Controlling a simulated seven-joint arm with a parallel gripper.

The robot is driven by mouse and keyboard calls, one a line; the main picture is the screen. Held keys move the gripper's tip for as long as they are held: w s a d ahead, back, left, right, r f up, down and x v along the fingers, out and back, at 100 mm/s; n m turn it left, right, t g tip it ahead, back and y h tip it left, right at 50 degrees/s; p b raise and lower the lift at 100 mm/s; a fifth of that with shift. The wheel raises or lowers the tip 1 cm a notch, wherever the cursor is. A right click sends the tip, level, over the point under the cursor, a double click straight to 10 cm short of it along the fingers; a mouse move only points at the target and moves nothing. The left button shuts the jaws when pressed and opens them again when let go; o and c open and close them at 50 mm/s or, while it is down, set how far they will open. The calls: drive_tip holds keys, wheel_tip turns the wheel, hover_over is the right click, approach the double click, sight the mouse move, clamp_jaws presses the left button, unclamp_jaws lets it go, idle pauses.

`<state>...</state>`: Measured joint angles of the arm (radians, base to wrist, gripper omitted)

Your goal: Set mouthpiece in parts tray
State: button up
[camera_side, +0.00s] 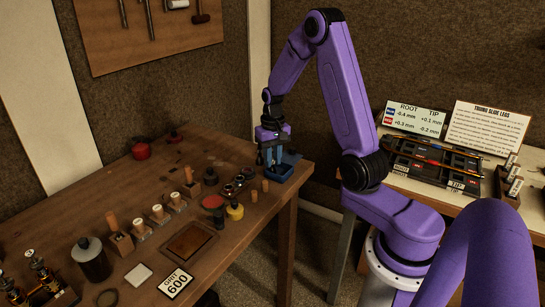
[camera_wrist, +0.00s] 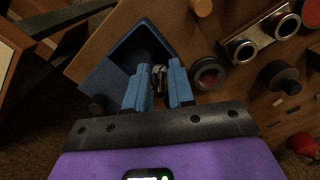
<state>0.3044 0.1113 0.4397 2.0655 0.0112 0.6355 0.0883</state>
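The mouthpiece (camera_wrist: 158,77) is a small, dark, shiny metal piece between the two blue fingertips in the wrist view. The parts tray (camera_wrist: 97,72) is a blue, open-topped box with a dark inside. The fingers reach over its right part in the wrist view. In the side view, my gripper (camera_side: 272,163) points down at the tray (camera_side: 284,175) near the bench's right corner. The mouthpiece cannot be made out there, and its contact with the tray floor cannot be told.
The wooden bench (camera_side: 225,262) holds a metal twin-ring part (camera_side: 238,183) left of the tray, wooden pegs (camera_side: 254,196), a yellow jar (camera_side: 235,212) and a dark bottle (camera_side: 91,258). The bench edge is close beside the tray. A second table (camera_side: 425,188) stands at right.

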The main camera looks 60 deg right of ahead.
drive_tip(key=shift+o, duration=1.2)
wheel_tip(320, 180, up, 11)
drive_tip(key=shift+r, duration=0.15)
drive_tip(key=s+a+n, duration=0.3)
drive_tip(key=a+n, duration=0.1)
drive_tip(key=a, duration=0.5)
drive_tip(key=s+a+n, duration=0.4)
drive_tip(key=a, duration=0.4)
drive_tip(key=s+a+n, duration=0.2)
drive_tip(key=s+n, duration=0.3)
drive_tip(key=s, duration=0.5)
drive_tip(key=s+a+f+n, duration=0.1)
drive_tip(key=s+a+n, duration=0.2)
drive_tip(key=s, duration=0.6)
drive_tip(key=shift+s+a+f+n, duration=0.25)
drive_tip(key=shift+s+n, duration=0.1)
drive_tip(key=shift+n, duration=0.85)
